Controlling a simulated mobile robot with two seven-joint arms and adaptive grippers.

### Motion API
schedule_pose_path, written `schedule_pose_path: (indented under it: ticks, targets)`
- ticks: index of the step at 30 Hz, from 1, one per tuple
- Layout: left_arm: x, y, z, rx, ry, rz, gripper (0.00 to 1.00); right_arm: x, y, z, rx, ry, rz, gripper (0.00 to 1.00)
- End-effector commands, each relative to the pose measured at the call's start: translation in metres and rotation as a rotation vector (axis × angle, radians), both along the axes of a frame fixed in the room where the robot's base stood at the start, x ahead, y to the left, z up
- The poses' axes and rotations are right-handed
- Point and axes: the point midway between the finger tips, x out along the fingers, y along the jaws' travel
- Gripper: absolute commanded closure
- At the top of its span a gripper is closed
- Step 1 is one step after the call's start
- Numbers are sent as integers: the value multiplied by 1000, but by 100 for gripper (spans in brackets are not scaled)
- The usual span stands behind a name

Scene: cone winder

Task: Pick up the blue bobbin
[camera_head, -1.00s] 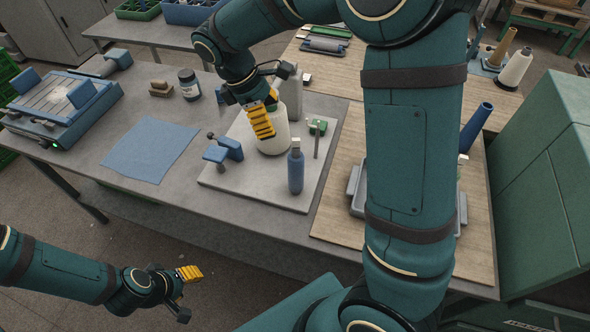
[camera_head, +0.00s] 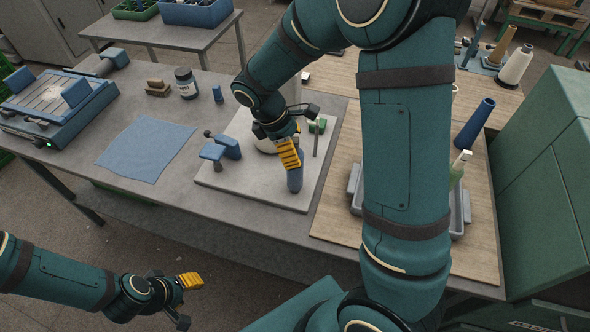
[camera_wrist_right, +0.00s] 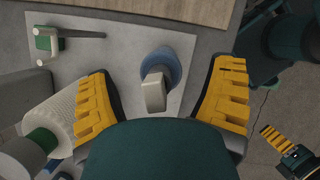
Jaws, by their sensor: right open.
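The blue bobbin (camera_head: 295,181) stands upright on the pale board (camera_head: 250,188) near its front edge. It has a pale top, which my right gripper covers in the head view. My right gripper (camera_head: 300,138) is open over the bobbin. In the right wrist view the bobbin (camera_wrist_right: 170,62) shows between the two spread yellow-padded fingers, with a gap on both sides. No contact shows. My left gripper (camera_head: 183,298) is low at the left, in front of the table, open and empty.
A white cone (camera_wrist_right: 66,112) stands close beside one right finger. A blue cloth (camera_head: 147,149) lies left. A tall blue cone (camera_head: 474,124) stands right.

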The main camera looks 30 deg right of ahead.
Motion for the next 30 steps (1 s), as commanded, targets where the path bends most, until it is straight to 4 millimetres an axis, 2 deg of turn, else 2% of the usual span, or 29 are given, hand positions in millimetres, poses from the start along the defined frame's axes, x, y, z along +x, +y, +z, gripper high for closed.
schedule_pose_path:
  ticks: [3,11,12,14,15,17,27,30]
  targets:
    - [-1,0,-3,0,2,-2,53,-2,-4,-11,-1,1,1,18]
    - [-1,0,-3,0,2,-2,53,-2,-4,-12,0,0,1,18]
    - [-1,0,-3,0,2,-2,53,-2,-4,-12,0,0,1,25]
    - [-1,0,-3,0,2,-2,53,-2,-4,-12,0,0,1,46]
    - [-1,0,-3,0,2,-2,53,-2,-4,-12,0,0,1,60]
    - [-1,0,-3,0,2,-2,53,-2,-4,-12,0,0,1,80]
    - [-1,0,-3,0,2,-2,53,-2,-4,-12,-1,1,0,80]
    - [0,0,-1,0,2,-2,53,-2,-4,-6,0,-1,0,81]
